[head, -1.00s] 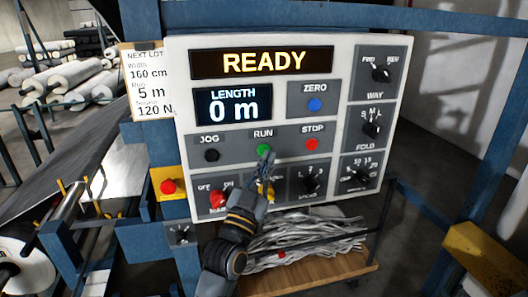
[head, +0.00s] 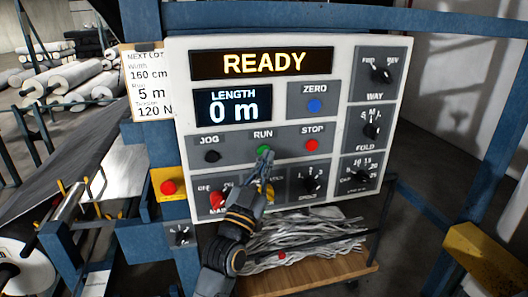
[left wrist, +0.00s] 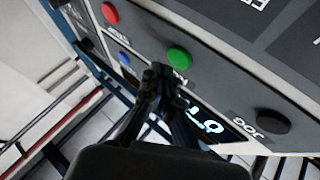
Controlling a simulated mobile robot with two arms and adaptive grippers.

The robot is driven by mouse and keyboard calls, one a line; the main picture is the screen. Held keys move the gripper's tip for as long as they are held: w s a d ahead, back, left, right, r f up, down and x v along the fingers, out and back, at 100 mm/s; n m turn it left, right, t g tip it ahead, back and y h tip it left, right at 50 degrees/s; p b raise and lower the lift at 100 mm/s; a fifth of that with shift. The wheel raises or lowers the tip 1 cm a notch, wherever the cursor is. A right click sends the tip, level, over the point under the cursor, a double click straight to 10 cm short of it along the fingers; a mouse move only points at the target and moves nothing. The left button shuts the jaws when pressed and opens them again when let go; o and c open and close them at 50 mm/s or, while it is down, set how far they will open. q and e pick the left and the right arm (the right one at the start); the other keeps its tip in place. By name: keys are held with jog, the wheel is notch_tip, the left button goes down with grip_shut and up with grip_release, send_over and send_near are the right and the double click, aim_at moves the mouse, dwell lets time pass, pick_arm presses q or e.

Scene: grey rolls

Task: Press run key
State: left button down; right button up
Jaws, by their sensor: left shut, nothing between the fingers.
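The green RUN key (head: 263,150) sits on the white control panel (head: 180,75), between the black JOG key (head: 212,156) and the red STOP key (head: 311,145). My left gripper (head: 265,158) is shut and empty, its fingertips just below the RUN key in the head view. In the left wrist view the RUN key (left wrist: 179,57) is uncovered just beyond the fingertips (left wrist: 158,74); I cannot tell whether they touch it. The display reads READY (head: 263,63) and the length display (head: 234,106) reads 0 m. My right gripper is not in view.
A red main switch (head: 217,200) and other knobs lie below the keys, near my arm. A red button on a yellow box (head: 168,187) is at the left. A blue ZERO key (head: 314,105) is above. Blue frame posts surround the panel.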

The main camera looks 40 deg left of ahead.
pick_arm(q)
jog(key=shift+w+a, duration=0.1)
jog(key=shift+a, duration=0.05)
dwell(0.5)
jog(key=shift+w+a, duration=0.2)
jog(key=shift+w+a, duration=0.25)
jog(key=shift+a, duration=0.1)
dwell(0.8)
jog(key=shift+s+d, duration=0.1)
jog(key=shift+d, duration=0.05)
jog(key=shift+s+d+p, duration=0.35)
jog(key=shift+s+d, duration=0.1)
jog(key=shift+d, duration=0.1)
jog(key=s+d+p, duration=0.1)
jog(key=s+d, duration=0.2)
jog(key=shift+s+d, duration=0.1)
jog(key=shift+d, duration=0.3)
dwell(0.3)
